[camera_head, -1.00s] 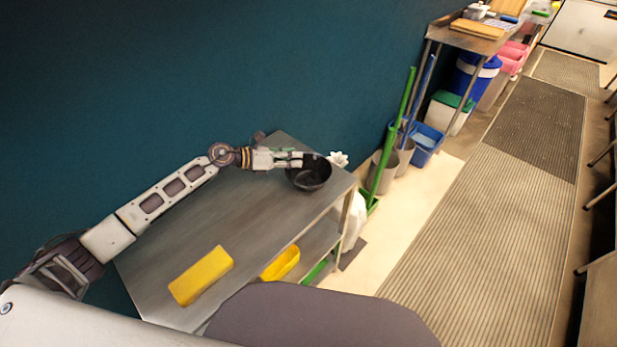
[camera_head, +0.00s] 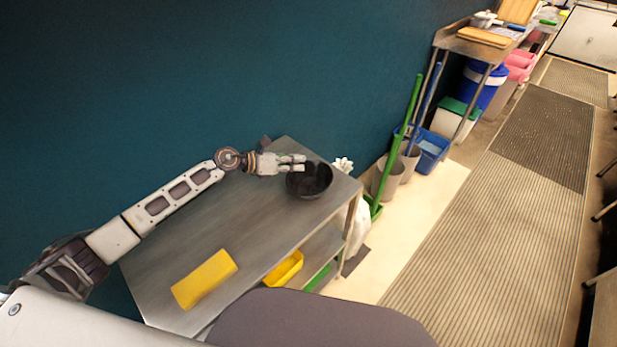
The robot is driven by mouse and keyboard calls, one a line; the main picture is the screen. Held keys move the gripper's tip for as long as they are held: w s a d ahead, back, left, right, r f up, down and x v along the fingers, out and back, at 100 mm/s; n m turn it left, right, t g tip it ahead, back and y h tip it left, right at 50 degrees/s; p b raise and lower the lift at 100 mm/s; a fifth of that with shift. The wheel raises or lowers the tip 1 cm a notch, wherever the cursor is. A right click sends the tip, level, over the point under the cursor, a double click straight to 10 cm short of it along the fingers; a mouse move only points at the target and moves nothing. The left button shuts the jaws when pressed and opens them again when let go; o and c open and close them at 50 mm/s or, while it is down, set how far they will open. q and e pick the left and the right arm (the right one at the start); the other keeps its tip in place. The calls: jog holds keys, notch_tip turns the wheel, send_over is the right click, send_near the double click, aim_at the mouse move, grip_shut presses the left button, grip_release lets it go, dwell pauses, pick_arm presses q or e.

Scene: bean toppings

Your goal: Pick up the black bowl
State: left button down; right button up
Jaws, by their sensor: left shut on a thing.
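The black bowl (camera_head: 311,182) is at the far right end of the steel table (camera_head: 205,232), close to the teal wall. It looks upright; I cannot tell whether its base touches the table. My left gripper (camera_head: 299,163) is at the bowl's left rim, with its fingers shut on the rim. The fingers hide a small part of the rim. My left arm reaches across the table from the lower left. My right gripper is not in view.
A yellow block (camera_head: 204,279) lies at the table's near end. A yellow tray (camera_head: 284,268) sits on the shelf below. Beyond the table stand grey bins (camera_head: 388,178), a green pole (camera_head: 402,135) and a blue tub (camera_head: 430,150). The ribbed floor mat on the right is clear.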

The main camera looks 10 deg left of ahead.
pick_arm(q)
jog(key=shift+r, duration=1.15)
jog(key=s+a+b, duration=0.1)
jog(key=s+a, duration=0.4)
jog(key=a, duration=0.2)
jog(key=s+a+r+b, duration=0.1)
jog(key=s+a, duration=0.4)
jog(key=a, duration=0.2)
jog(key=shift+a+b, duration=0.3)
jog(key=shift+a, duration=0.1)
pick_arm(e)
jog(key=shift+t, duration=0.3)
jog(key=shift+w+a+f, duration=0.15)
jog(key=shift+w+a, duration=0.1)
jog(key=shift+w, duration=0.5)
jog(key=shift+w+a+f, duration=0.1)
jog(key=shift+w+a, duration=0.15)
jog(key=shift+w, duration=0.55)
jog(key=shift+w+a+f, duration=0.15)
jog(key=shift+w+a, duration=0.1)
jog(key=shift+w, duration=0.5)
